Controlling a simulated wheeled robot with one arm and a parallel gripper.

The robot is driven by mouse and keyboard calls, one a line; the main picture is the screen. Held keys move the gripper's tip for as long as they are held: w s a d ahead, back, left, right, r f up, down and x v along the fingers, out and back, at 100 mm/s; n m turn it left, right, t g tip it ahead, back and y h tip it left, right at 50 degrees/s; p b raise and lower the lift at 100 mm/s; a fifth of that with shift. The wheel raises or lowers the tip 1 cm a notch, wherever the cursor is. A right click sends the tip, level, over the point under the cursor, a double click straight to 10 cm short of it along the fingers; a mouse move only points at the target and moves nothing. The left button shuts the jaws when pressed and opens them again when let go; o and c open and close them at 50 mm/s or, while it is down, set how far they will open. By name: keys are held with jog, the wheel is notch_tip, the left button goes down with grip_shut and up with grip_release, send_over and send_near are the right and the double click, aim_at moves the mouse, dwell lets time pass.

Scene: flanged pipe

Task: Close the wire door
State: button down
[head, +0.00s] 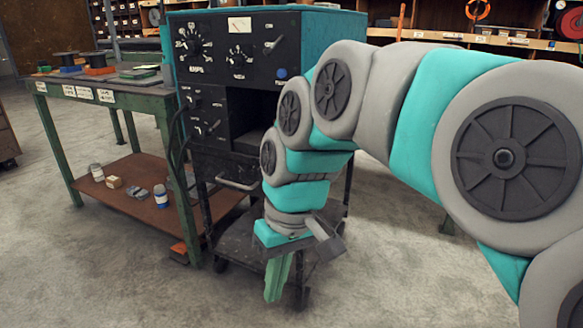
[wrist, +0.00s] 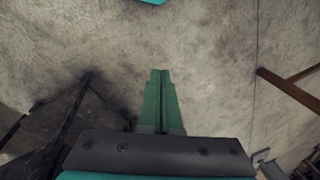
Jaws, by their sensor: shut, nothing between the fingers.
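A teal and black welding machine (head: 262,45) with dials and switches stands on a dark wheeled cart (head: 300,228). Its front has a dark open compartment (head: 252,112) at the right, and a light bar handle (head: 238,184) sits lower down. I cannot clearly make out the wire door; the compartment's right side is partly hidden behind my arm. My gripper (head: 273,296) points down in front of the cart, low and apart from the machine's face. Its green fingers are together and empty, and they also show in the wrist view (wrist: 160,74) over bare floor.
A green-legged workbench (head: 101,84) with tools on top stands left of the machine. Its brown lower shelf (head: 150,205) holds several small jars and boxes. Wooden shelving (head: 470,38) runs along the back. Dark cart bars (wrist: 65,120) lie at lower left in the wrist view. The front floor is clear.

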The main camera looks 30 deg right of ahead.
jog(key=w+d+r+t+y, duration=0.2)
jog(key=w+d+r, duration=0.55)
jog(key=r, duration=0.35)
jog(key=w+d+r+m+t+y+p, duration=0.1)
jog(key=d+r+t, duration=0.1)
jog(key=d+r, duration=0.35)
jog(key=w+d+r+t+p, duration=0.1)
jog(key=d+r, duration=0.1)
jog(key=d, duration=0.7)
jog(key=w+a+f+b, duration=0.4)
jog(key=a+f, duration=0.4)
jog(key=shift+a, duration=0.15)
